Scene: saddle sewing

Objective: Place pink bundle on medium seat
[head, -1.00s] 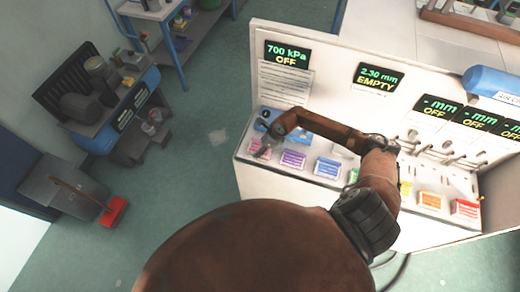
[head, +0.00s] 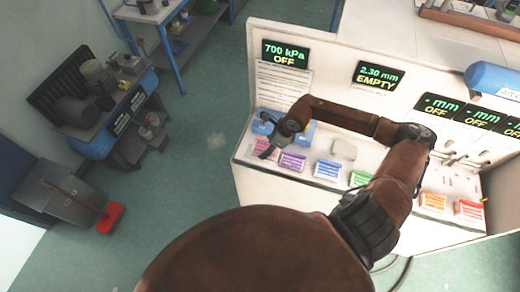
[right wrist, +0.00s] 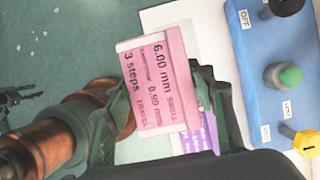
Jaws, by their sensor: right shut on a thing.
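The pink bundle (right wrist: 155,85) is a flat block with printed text reading "6.00 mm" and "3 steps" in the right wrist view. In the head view it is a small pink patch (head: 265,148) at the left end of a row of coloured bundles on the bench's front ledge. My right gripper (head: 270,143) is shut on it, its dark fingers on either side of the bundle in the right wrist view (right wrist: 160,115). I cannot make out which part is the medium seat.
Purple (head: 292,161), blue (head: 328,169), green (head: 359,178), orange (head: 432,201) and red (head: 468,208) bundles line the ledge. A blue box (right wrist: 275,70) with a green button stands beside the pink bundle. Displays (head: 378,76) and a blue cylinder (head: 490,80) stand behind.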

